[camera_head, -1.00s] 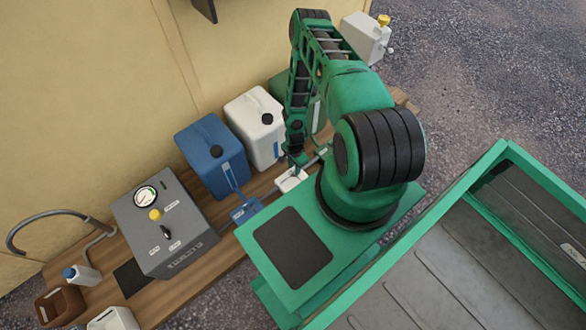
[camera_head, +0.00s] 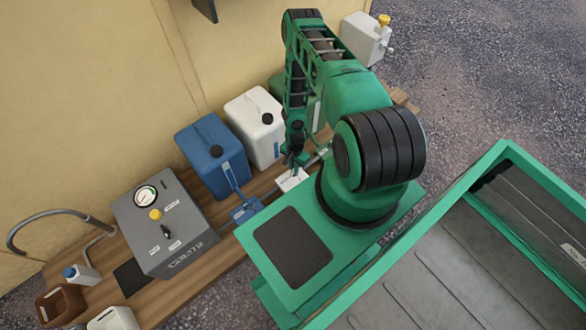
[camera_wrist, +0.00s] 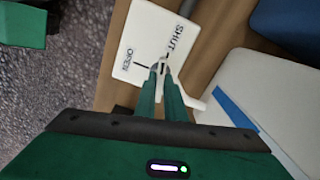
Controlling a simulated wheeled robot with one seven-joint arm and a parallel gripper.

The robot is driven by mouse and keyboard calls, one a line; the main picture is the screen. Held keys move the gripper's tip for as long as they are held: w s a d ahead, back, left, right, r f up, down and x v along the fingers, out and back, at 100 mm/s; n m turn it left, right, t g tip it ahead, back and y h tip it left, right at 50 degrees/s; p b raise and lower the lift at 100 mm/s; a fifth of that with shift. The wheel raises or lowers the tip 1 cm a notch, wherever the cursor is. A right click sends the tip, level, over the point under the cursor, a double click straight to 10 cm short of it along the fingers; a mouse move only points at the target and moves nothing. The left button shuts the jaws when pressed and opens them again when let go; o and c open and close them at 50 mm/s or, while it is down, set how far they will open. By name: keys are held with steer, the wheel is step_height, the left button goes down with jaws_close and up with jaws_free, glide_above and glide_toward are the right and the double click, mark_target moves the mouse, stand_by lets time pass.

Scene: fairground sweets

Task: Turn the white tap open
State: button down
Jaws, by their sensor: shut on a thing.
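The white tap's square plate (camera_wrist: 140,35) lies on the wooden bench and carries the printed words SHUT and OPEN, each with a dark mark. In the head view the plate (camera_head: 291,179) shows just below my gripper. My gripper (camera_wrist: 161,70) points down over the plate, its two green fingers close together on the small tap handle between them. The fingers hide most of the handle, so I cannot tell its exact angle. A white part of the tap (camera_wrist: 196,104) sticks out to the right of the fingers.
The white canister (camera_head: 256,127) and blue canister (camera_head: 211,158) stand behind the taps. A blue tap plate (camera_head: 245,211) lies to the left. A grey box with a gauge (camera_head: 164,222) stands farther left on the bench (camera_head: 222,250). A green canister is partly hidden by my arm.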

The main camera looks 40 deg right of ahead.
steer(key=n, duration=0.4)
steer(key=shift+w+n, duration=0.1)
steer(key=shift+n, duration=0.2)
steer(key=n, duration=0.3)
steer(key=shift+d+n, duration=0.1)
steer(key=shift+n, duration=0.3)
steer(key=n, duration=0.6)
steer(key=shift+w+n, duration=0.1)
steer(key=shift+n, duration=0.3)
steer(key=c, duration=1.8)
jaws_free()
steer(key=shift+c, duration=0.2)
step_height(320, 180, up, 11)
